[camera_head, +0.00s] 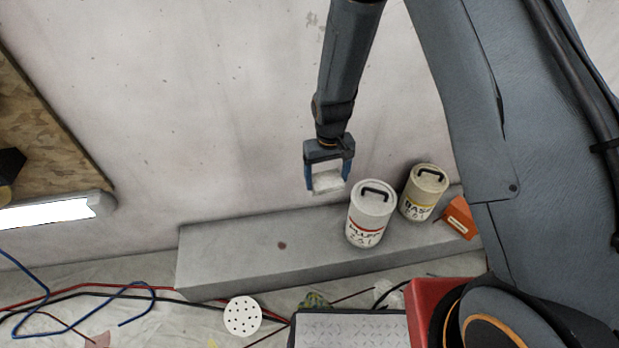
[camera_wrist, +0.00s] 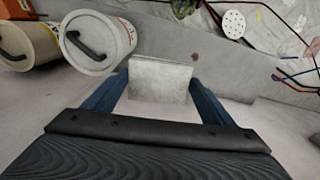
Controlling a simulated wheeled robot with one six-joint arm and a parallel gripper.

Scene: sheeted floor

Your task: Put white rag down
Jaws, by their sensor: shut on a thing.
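The white rag (camera_head: 327,181) is a small pale folded block between the blue fingers of my gripper (camera_head: 326,180). In the wrist view the rag (camera_wrist: 160,80) shows as a light grey-white rectangle between the two fingers of my gripper (camera_wrist: 160,92), which is shut on it. The rag appears clear of the ledge.
A white can (camera_head: 368,215), a yellow-labelled can (camera_head: 423,192) and an orange box (camera_head: 460,216) stand on the ledge's right part. The ledge's left part is clear except for a dark red spot. A white perforated disc (camera_head: 242,316) and cables lie on the sheeted floor.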

